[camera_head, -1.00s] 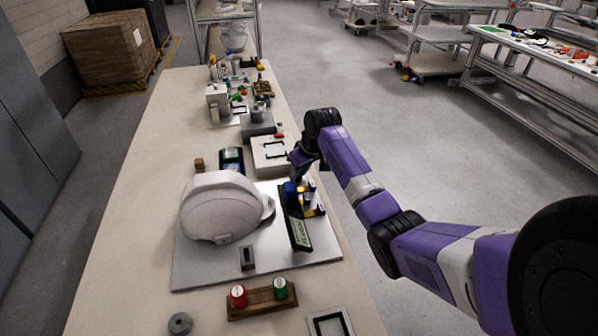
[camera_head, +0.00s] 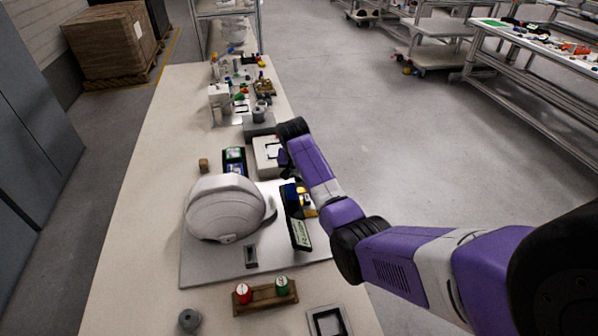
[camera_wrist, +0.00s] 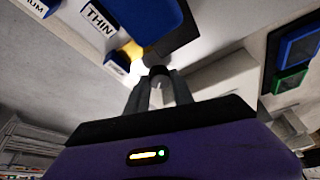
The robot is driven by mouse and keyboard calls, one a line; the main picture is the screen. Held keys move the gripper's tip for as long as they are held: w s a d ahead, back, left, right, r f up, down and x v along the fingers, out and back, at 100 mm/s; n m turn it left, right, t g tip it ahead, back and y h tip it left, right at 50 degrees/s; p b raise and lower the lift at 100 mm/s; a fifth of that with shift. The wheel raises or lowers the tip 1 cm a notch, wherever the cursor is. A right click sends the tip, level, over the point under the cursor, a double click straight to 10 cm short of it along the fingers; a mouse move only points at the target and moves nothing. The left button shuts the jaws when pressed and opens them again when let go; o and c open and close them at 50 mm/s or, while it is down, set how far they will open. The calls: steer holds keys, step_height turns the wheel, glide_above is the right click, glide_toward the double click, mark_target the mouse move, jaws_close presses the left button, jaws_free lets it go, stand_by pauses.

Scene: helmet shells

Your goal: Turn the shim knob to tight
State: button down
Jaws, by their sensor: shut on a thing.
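In the wrist view, the two fingers of my gripper (camera_wrist: 160,90) are closed around a small pale grey, rounded part (camera_wrist: 159,75), which looks like the knob. The fingers hide most of it, and I cannot read any marking or setting on it. A blue bin labelled THIN (camera_wrist: 98,17) is just beyond, with a yellow piece (camera_wrist: 131,49) beside it. In the head view, my gripper and the knob are hidden behind my purple arm, right of the white helmet shell (camera_head: 222,208). A dark labelled strip (camera_head: 298,222) stands on the grey base plate (camera_head: 215,263).
A wooden holder (camera_head: 262,300) with a red can (camera_head: 243,293) and a green can (camera_head: 282,286) stands in front. A grey ring (camera_head: 189,320) lies at front left. Other fixtures stand farther along the bench. The bench's left side (camera_head: 150,180) is mostly clear.

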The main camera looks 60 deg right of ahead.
steer(key=m, duration=0.1)
steer(key=m+g+b, duration=0.1)
steer(key=m, duration=0.1)
steer(key=m+g+b, duration=0.1)
steer(key=m, duration=0.1)
steer(key=shift+w+f, duration=0.1)
steer(key=shift+w, duration=0.15)
steer(key=shift+m+g+b, duration=0.6)
steer(key=shift+m+b, duration=0.8)
steer(key=shift+m, duration=0.3)
steer(key=shift+r, duration=0.2)
steer(key=c, duration=1.4)
jaws_free()
steer(key=shift+o, duration=0.2)
steer(key=v, duration=0.7)
steer(key=shift+r, duration=0.3)
steer(key=shift+a, duration=0.1)
